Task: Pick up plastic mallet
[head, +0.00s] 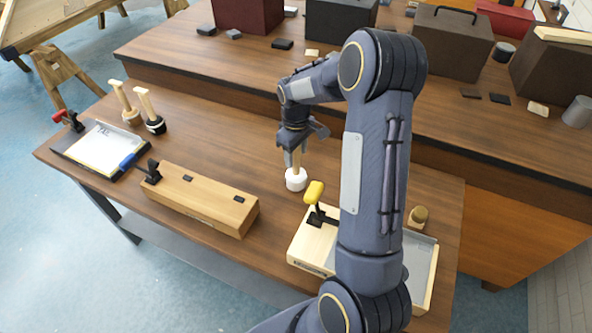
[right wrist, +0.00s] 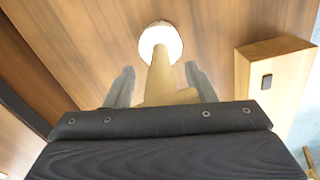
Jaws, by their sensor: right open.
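The plastic mallet (head: 296,180) stands upright on its white head on the table, its wooden handle pointing up. It also shows in the right wrist view (right wrist: 160,42), handle toward the camera. My right gripper (head: 297,150) is above the mallet head, around the handle's upper part. In the right wrist view its two fingers (right wrist: 161,85) are apart on either side of the handle, with gaps visible. The gripper is open. The handle's top end is partly hidden by the gripper. My left gripper is out of view.
Two other mallets (head: 150,110) stand at the left. A wooden block (head: 200,198) lies left of the plastic mallet. A tool with a yellow handle (head: 314,192) rises near a wooden tray (head: 308,248) at the right. Boxes (head: 450,42) line the raised back shelf.

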